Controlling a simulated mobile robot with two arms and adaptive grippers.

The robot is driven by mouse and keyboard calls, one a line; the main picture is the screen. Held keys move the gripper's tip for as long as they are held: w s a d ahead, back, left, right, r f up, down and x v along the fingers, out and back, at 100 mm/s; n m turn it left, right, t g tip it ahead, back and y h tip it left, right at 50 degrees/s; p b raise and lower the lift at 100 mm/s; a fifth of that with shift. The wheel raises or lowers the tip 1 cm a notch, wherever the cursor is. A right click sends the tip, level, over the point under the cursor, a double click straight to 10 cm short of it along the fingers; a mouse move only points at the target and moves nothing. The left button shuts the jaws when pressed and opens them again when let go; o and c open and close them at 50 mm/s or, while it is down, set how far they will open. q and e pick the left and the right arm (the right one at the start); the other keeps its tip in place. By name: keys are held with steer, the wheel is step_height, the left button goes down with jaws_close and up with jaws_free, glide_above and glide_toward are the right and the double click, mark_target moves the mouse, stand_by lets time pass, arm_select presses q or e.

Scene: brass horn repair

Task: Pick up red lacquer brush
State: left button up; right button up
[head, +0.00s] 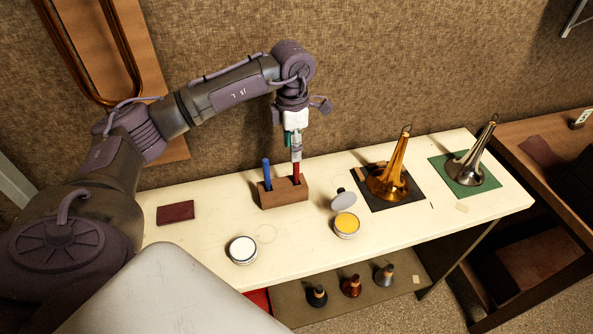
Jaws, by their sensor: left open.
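The red lacquer brush (296,174) stands upright in the right part of a brown wooden holder (284,196) on the white table. A blue-handled brush (266,175) stands in the left part of the same holder. My left gripper (296,154) points down directly over the red brush, with its fingers at the brush's upper end. The gripper is open. I cannot tell whether the fingers touch the brush, as its top is partly hidden by them. My right gripper is not in view.
An open yellow tin (347,225) with a grey lid (342,199) and a white tin (242,250) stand in front. A brass horn bell (390,182) and a silver one (468,169) stand on mats at right. A dark red pad (175,213) lies at left.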

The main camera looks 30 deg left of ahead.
mark_target(296, 171)
arm_select(q)
steer(key=f+p, duration=0.1)
steer(key=f, duration=0.1)
steer(key=f+p, duration=0.1)
steer(key=f, duration=0.2)
steer(key=d+f+p, duration=0.1)
steer(key=f, duration=0.2)
steer(key=shift+p, duration=0.35)
steer(key=shift+f, duration=0.3)
jaws_close()
